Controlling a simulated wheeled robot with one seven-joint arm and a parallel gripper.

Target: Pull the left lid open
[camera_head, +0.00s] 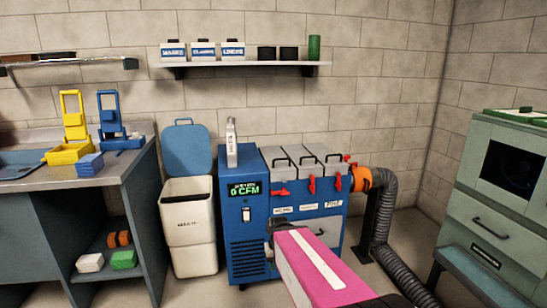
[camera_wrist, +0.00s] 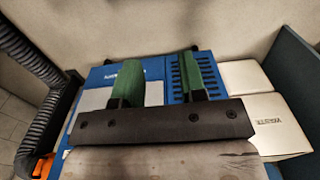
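The blue machine (camera_head: 247,225) has a row of grey lids on top, each with a dark bar handle. The left lid (camera_head: 275,158) lies flat and looks closed, with a red latch (camera_head: 280,192) at its front edge. The middle and right lids also look closed. My gripper (camera_wrist: 166,75) shows two green fingers held apart with nothing between them. Beyond them in the wrist view is the machine's blue front with dark vents (camera_wrist: 180,84). In the head view my pink-and-white arm reaches to the machine's front, below the lids, and largely hides the gripper.
A white bottle (camera_head: 231,142) stands on the machine, left of the lids. A white bin (camera_head: 188,225) with a raised blue lid stands close on the left. A black hose (camera_head: 382,215) with an orange collar joins the right side. A shelf (camera_head: 245,64) hangs above.

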